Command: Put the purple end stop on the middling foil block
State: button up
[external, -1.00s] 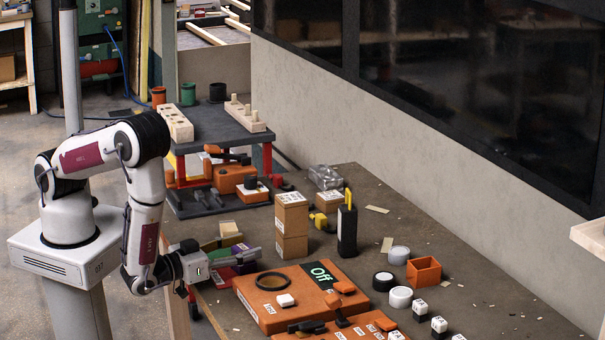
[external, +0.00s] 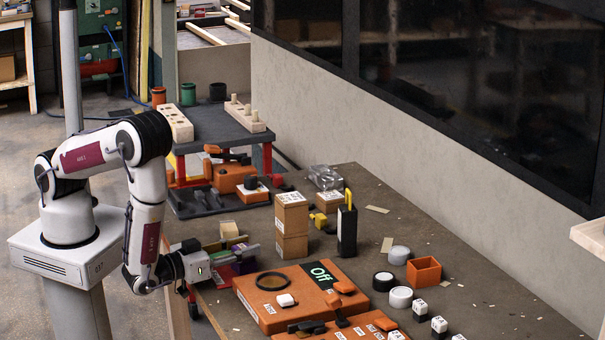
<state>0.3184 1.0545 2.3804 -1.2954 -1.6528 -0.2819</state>
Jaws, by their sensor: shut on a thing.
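My gripper (external: 236,256) is at the left edge of the workbench, pointing right, beside the big orange box. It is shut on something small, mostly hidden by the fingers. Purple (external: 226,272) shows at the fingers, which fits the purple end stop, but its outline is too small to make out. Green and dark pieces lie close around the fingers. I cannot single out the middling foil block. A shiny, crumpled, clear-grey thing (external: 325,177) lies at the back of the bench.
The orange box (external: 300,292) with an "Off" display is just right of my gripper. Stacked cardboard boxes (external: 291,228) and a black holder (external: 347,231) stand behind it. White and black rolls and an orange bin (external: 424,271) are to the right.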

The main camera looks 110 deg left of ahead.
jog(key=shift+r, duration=0.2)
jog(key=shift+r, duration=4.8)
jog(key=shift+w+d+f, duration=0.2)
jog(key=shift+w+d, duration=0.2)
jog(key=shift+w, duration=0.1)
jog(key=w+d+r+m+t+h, duration=0.2)
jog(key=w+d+m+t+h, duration=0.6)
jog(key=w+d+m+h, duration=0.5)
jog(key=r, duration=0.1)
jog(key=w+a+r+n+h, duration=0.1)
jog(key=r+n, duration=0.1)
jog(key=shift+w+a+r+h, duration=0.2)
jog(key=shift+w+h, duration=0.1)
jog(key=shift+h, duration=0.1)
